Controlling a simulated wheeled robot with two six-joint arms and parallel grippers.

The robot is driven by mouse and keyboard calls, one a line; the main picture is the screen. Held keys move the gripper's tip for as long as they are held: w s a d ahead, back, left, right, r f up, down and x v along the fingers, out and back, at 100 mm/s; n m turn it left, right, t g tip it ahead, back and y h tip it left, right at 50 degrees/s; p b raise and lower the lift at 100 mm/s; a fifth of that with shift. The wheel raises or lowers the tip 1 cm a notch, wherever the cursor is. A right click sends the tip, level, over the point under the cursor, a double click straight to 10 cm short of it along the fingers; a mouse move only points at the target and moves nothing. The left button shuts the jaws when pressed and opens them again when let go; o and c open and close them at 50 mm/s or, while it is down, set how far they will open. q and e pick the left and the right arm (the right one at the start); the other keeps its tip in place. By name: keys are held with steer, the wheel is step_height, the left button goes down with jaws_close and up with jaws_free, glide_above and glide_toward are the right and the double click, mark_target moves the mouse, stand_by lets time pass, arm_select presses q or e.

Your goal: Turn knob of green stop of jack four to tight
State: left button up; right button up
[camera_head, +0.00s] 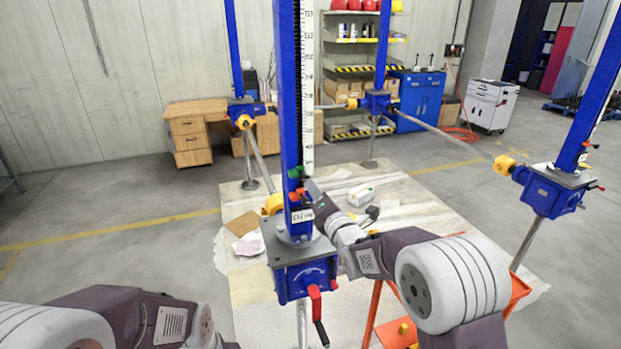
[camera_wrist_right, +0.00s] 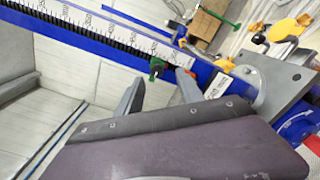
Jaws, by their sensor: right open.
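The nearest jack has a blue column (camera_head: 289,105) with a white scale (camera_head: 307,90). A green stop (camera_head: 296,174) sits on it above a red stop (camera_head: 295,197). I cannot read a jack number. In the right wrist view, the green knob (camera_wrist_right: 156,67) sticks out from the blue column between and just past my fingertips; contact is not clear. My right gripper (camera_wrist_right: 158,79) is open and empty there; part of the red stop (camera_wrist_right: 187,86) shows by its right finger. In the head view the right fingers are mostly hidden by the wrist and column. My left gripper is out of view.
The jack's blue gearbox (camera_head: 304,272) has a red crank handle (camera_head: 315,302). An orange cart (camera_head: 398,333) stands beside it. Other blue jacks (camera_head: 377,102) (camera_head: 556,190) stand behind and right. A pale mat (camera_head: 425,210) covers the floor.

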mark_target(307, 179)
steer(key=w+a+p, duration=0.1)
steer(key=w+a+r+p, duration=0.1)
steer(key=shift+w+r, duration=0.1)
steer(key=shift+w, duration=0.25)
steer(key=x, duration=0.1)
steer(key=p+x, duration=0.1)
steer(key=x, duration=0.1)
steer(key=shift+w+f, duration=0.2)
steer(key=shift+f, duration=0.15)
steer(key=shift+w+d, duration=0.1)
steer(key=shift+d, duration=0.05)
steer(key=c, duration=0.8)
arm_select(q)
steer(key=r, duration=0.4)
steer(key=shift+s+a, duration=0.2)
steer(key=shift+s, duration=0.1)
arm_select(e)
jaws_close()
